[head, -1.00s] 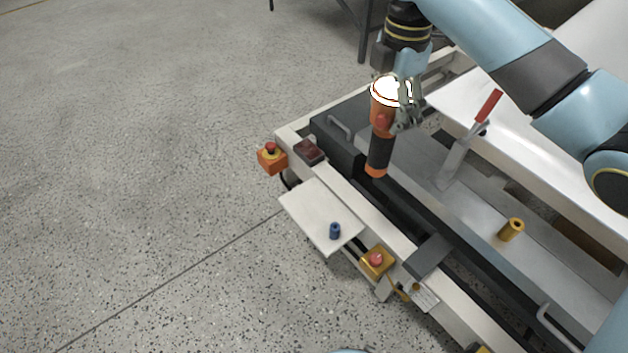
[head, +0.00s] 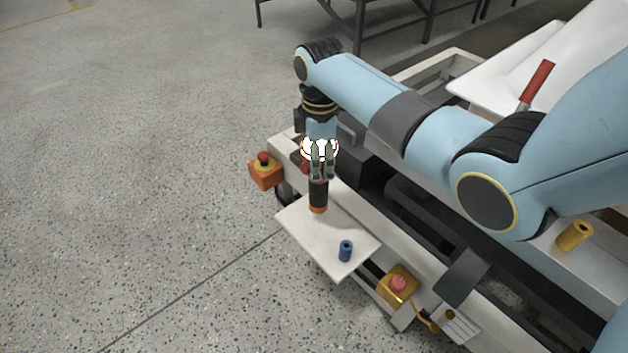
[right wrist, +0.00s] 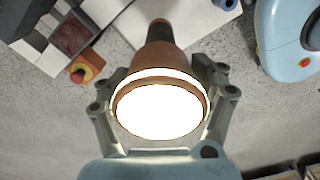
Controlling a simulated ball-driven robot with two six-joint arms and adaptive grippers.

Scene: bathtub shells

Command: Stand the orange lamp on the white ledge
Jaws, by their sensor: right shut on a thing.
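The orange lamp (head: 318,196) has a black handle, an orange lower end and a bright lit head. It hangs upright, lit end up, over the back part of the white ledge (head: 310,232). I cannot tell whether its lower end touches the ledge. My right gripper (head: 321,160) is shut on the lamp near its lit head. In the right wrist view the lamp (right wrist: 160,85) sits between the two fingers of the right gripper (right wrist: 160,105), its glowing face toward the camera. My left gripper is not in view.
A small blue cylinder (head: 345,250) stands on the ledge, nearer its front right. An orange box with a red button (head: 265,170) is left of the ledge, and a yellow one (head: 397,286) is right of it. A brass cylinder (head: 574,235) stands farther right.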

